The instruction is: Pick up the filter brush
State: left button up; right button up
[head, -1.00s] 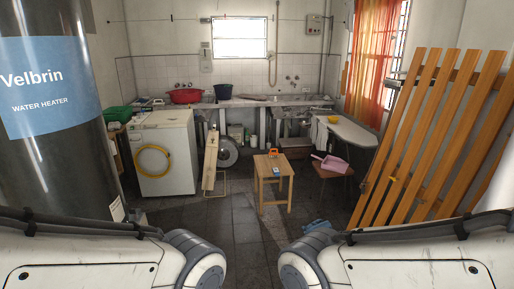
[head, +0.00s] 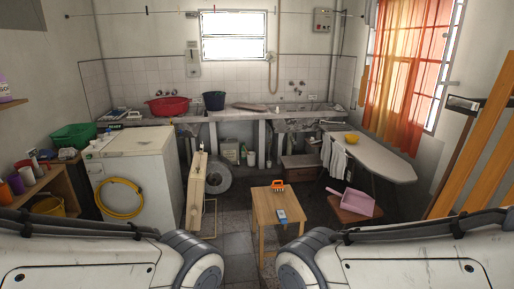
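I cannot make out for certain which thing is the filter brush. A small wooden table (head: 264,207) stands ahead of me, a little right of the middle. On it lie a small orange thing (head: 278,185) near its back edge and a small blue thing (head: 282,215) nearer its front. Both are too small to identify surely. My two arms show at the bottom left and bottom right of the head view, but both grippers are out of view.
A white washing machine (head: 136,180) with a yellow hose stands on the left. An ironing board (head: 372,155) and a low stool with a pink dustpan (head: 351,202) are on the right. Wooden slats (head: 478,150) lean at the far right. Tiled floor (head: 237,245) shows left of the table.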

aim_at(281, 186)
jog(key=i, duration=3.45)
jog(key=z, duration=0.15)
